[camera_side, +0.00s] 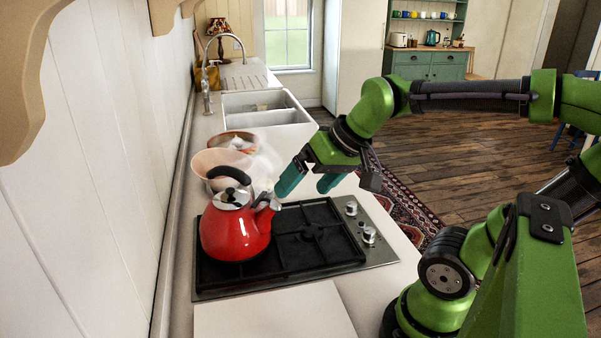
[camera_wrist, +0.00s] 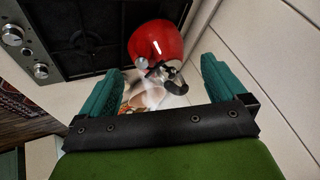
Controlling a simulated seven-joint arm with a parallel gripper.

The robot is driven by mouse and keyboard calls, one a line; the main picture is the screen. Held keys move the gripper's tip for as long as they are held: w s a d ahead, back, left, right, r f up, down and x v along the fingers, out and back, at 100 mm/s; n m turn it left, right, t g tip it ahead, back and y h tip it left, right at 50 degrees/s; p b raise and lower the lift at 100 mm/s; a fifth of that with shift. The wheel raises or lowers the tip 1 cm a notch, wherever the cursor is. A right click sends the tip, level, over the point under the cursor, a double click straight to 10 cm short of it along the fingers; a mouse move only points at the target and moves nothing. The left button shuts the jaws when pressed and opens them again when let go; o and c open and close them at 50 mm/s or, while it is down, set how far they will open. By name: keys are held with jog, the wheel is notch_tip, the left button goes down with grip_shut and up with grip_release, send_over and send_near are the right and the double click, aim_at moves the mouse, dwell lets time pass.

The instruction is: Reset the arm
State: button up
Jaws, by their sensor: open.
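My gripper (camera_side: 309,184) is in the side view above the counter at the far right of the hob, to the right of the red kettle. Its teal fingers are spread apart with nothing between them. In the wrist view my gripper (camera_wrist: 162,88) also shows two separated teal fingers. The red kettle (camera_side: 236,235) stands upright on the left part of the black gas hob (camera_side: 318,268), with its black handle up. The kettle also shows in the wrist view (camera_wrist: 155,42), apart from the fingers. Pale steam hangs near its spout.
Two bowls, a pale one (camera_side: 200,163) and a reddish one (camera_side: 222,138), stand behind the kettle, partly hidden by steam. A white sink (camera_side: 290,118) with a tall tap (camera_side: 207,80) lies beyond. Hob knobs (camera_side: 351,208) line the right edge. A white wall bounds the left; open floor lies right.

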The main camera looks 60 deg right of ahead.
jog(key=shift+n+t+y, duration=0.3)
jog(key=shift+n+y, duration=0.1)
jog(key=a, duration=0.1)
jog(key=s+a, duration=0.2)
jog(key=shift+s+a+f, duration=0.25)
jog(key=shift+f, duration=0.05)
jog(key=shift+c, duration=0.3)
